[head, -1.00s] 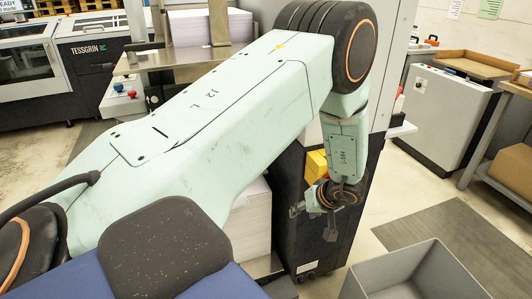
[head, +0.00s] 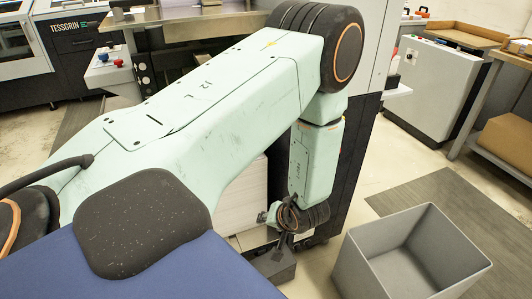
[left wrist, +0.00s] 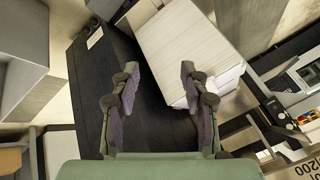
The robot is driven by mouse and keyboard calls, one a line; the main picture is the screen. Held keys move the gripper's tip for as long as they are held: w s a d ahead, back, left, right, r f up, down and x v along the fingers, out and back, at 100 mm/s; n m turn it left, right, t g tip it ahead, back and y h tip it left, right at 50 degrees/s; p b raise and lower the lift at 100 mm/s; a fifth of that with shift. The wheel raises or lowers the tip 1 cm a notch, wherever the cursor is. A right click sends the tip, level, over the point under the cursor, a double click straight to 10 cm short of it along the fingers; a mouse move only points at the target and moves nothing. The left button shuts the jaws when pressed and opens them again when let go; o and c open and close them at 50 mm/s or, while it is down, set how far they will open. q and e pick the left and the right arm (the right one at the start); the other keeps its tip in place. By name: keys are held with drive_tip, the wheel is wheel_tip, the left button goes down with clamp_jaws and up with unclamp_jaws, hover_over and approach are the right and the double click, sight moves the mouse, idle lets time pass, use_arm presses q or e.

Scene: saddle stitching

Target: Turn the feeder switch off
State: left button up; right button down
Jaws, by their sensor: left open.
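I cannot make out the feeder switch in either current view. My left forearm hides the part of the black machine side (head: 352,165) where a yellow box showed earlier. My left gripper (head: 268,224) hangs low beside the black side, near a pale paper stack (head: 240,198). In the left wrist view my left gripper (left wrist: 160,78) is open, with nothing between its fingers. Beyond them are the black panel (left wrist: 88,90) and the paper stack (left wrist: 188,45). My right gripper is not in view.
A grey open bin (head: 375,262) stands on the floor at front right.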

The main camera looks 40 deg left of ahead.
use_arm(q)
drive_tip(key=shift+s+d+f+m+b, duration=0.15)
drive_tip(key=shift+s+f+b, duration=0.05)
drive_tip(key=shift+s+f, duration=0.3)
drive_tip(key=shift+s+d+f+m+b, duration=0.15)
drive_tip(key=shift+s+f, duration=0.2)
drive_tip(key=shift+s, duration=0.15)
